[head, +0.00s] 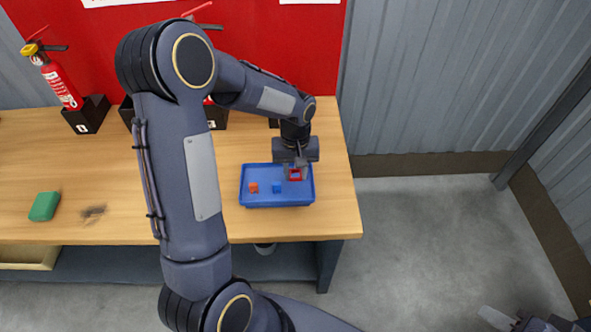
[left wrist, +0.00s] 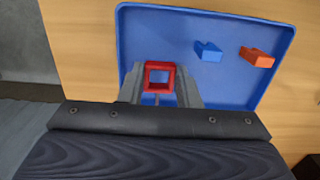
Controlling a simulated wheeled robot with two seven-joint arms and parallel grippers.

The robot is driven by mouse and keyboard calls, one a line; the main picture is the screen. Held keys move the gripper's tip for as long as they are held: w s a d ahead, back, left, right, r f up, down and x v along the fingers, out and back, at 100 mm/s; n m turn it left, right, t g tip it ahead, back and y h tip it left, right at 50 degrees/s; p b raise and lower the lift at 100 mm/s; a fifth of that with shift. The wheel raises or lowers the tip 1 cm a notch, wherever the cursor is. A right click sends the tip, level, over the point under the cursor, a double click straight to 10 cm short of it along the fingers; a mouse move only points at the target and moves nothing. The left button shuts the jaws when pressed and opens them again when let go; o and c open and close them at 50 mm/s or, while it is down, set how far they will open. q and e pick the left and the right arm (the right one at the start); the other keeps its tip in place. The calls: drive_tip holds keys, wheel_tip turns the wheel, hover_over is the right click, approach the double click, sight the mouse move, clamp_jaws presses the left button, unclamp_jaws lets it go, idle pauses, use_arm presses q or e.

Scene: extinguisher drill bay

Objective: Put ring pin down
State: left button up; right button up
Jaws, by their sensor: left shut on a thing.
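The ring pin shows as a small red square ring (head: 296,179) in the head view, and also in the left wrist view (left wrist: 160,66). My left gripper (head: 295,172) is shut on it, with one finger on each side in the left wrist view (left wrist: 160,88). Gripper and ring are over the right part of a shallow blue tray (head: 277,204). I cannot tell whether the ring touches the tray floor. The tray also shows in the left wrist view (left wrist: 225,84). My right gripper (head: 497,318) is partly in view at the bottom right, away from the table.
An orange piece (head: 253,188) and a blue piece (head: 277,188) lie in the tray, left of the ring. A green block (head: 44,206) lies on the wooden table (head: 110,165). A red extinguisher (head: 62,86) stands at the back left. My left arm hides the table's middle.

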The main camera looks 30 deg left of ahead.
sight(295, 174)
use_arm(q)
drive_tip(key=shift+f+b, duration=0.3)
drive_tip(key=shift+f, duration=0.15)
drive_tip(key=o, duration=1.1)
drive_tip(key=shift+r, duration=0.15)
drive_tip(key=shift+r+p, duration=0.3)
drive_tip(key=shift+p, duration=0.1)
wheel_tip(295, 174, up, 12)
drive_tip(key=s+d+r+m+t+h, duration=0.1)
drive_tip(key=s+t, duration=0.1)
drive_tip(key=s, duration=0.5)
drive_tip(key=s+d+r+m+t+h, duration=0.1)
drive_tip(key=s+d+m+t, duration=0.1)
drive_tip(key=s, duration=0.4)
drive_tip(key=s+d+r+m+t+h, duration=0.1)
drive_tip(key=s+d+r+t, duration=0.1)
drive_tip(key=s, duration=0.5)
drive_tip(key=shift+s+d+m+p, duration=0.25)
drive_tip(key=shift+s+m+p, duration=0.1)
drive_tip(key=shift+m+p, duration=0.05)
